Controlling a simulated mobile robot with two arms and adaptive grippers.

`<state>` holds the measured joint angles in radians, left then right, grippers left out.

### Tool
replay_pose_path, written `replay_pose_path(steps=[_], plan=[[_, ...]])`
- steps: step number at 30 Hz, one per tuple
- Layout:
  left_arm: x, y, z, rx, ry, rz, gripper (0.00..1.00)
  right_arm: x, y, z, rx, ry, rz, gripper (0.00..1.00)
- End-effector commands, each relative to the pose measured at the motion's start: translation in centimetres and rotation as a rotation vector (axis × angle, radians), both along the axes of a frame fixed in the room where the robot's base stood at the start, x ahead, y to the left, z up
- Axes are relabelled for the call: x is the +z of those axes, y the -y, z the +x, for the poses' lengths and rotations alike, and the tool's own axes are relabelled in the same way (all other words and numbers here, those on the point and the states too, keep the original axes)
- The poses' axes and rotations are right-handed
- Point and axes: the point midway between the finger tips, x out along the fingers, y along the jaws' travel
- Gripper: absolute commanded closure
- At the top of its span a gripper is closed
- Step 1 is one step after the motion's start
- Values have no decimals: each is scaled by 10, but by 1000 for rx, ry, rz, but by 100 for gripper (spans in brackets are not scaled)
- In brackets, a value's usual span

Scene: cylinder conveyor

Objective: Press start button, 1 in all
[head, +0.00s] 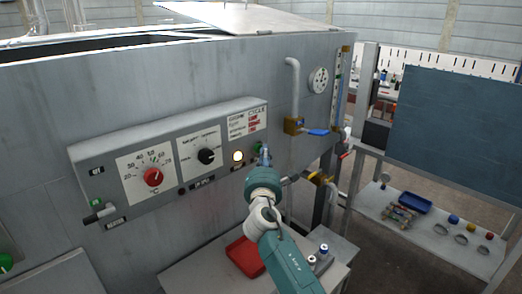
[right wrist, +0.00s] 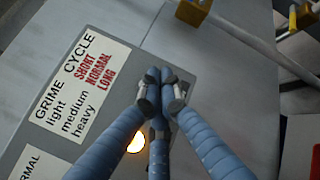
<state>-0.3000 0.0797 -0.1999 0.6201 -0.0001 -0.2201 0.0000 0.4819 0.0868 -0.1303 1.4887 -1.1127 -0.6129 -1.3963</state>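A grey control panel (head: 122,148) is fixed to the front of a large metal machine. A green button (head: 257,148) sits near its right end, partly covered by my right gripper (head: 265,152). The right gripper's fingertips are at the button; I cannot tell whether they touch it. In the right wrist view the three blue fingers (right wrist: 157,77) are drawn together at the tips, with nothing seen between them. The button is hidden behind them there. A lit yellowish lamp (head: 238,156) is left of the button, and it also shows in the right wrist view (right wrist: 135,143). My left gripper is out of view.
The panel carries a red dial (head: 153,177), a black dial (head: 206,156) and a lever switch (head: 98,214). A pipe with a blue-handled valve (head: 318,132) runs close to the right of the gripper. Below are a table and a red tray (head: 240,256).

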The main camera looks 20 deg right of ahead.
Motion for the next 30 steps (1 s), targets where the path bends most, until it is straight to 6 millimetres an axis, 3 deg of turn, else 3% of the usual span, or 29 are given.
replay_pose_path(steps=[9,20,30], plan=[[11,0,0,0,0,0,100,0,4,-14,1,-1,0,100],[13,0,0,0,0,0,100,0,6,-18,0,-2,0,100],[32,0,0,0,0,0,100,1,17,-49,0,-2,-1,100]])
